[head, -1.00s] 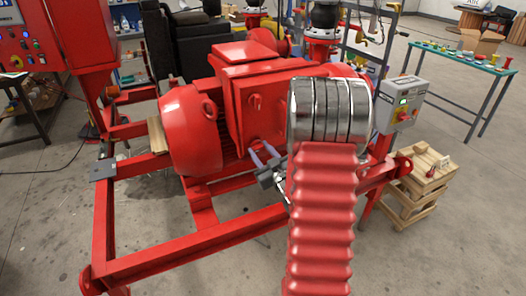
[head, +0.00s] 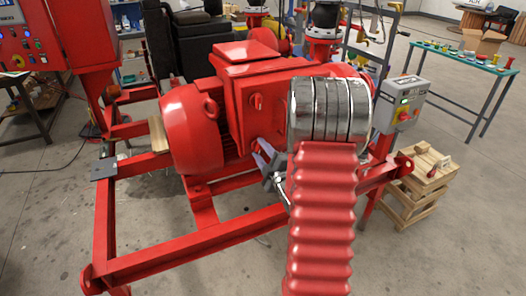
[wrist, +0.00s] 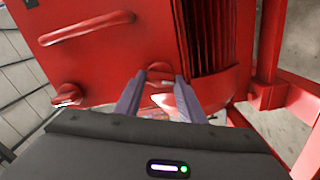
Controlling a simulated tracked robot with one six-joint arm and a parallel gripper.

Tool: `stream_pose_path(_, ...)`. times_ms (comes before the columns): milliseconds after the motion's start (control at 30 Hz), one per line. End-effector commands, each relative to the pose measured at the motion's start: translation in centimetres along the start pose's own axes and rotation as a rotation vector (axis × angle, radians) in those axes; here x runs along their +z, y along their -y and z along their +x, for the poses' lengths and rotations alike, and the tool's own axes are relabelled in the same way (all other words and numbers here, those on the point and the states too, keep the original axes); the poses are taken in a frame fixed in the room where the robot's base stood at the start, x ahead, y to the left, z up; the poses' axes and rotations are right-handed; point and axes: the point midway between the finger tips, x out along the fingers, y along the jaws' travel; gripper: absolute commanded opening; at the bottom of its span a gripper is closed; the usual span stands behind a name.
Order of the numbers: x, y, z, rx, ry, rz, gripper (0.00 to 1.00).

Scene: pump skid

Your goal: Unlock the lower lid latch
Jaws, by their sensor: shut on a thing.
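The red lid (head: 236,118) is on the front of the red box on the pump skid. A red upper latch (head: 256,101) shows on it in the head view. In the wrist view, the lower lid latch (wrist: 160,72) is a small red knob between the two grey fingers of my gripper (wrist: 160,80). The fingers are shut on it, and they partly hide it. In the head view my gripper (head: 259,152) is at the lower part of the lid, and the latch there is hidden. Another red latch (wrist: 67,95) shows at the left of the wrist view.
A red handle (wrist: 87,28) stands out from the lid. The ribbed red motor (head: 192,130) is left of the box, and skid rails (head: 190,240) run in front below. A grey control box (head: 401,104) stands right of my arm.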

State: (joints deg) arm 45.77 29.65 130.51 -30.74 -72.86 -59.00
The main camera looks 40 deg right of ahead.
Motion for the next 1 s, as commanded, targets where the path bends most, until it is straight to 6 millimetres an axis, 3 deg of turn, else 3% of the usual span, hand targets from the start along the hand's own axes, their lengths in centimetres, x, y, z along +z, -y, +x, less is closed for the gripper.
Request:
stream_pose_path(400, -0.06, 0.38, -0.06, -0.005, -0.002, -0.304, 0.14)
stream_pose_path(1000, -0.1, 0.61, -0.1, -0.01, -0.004, -0.382, 0.14)
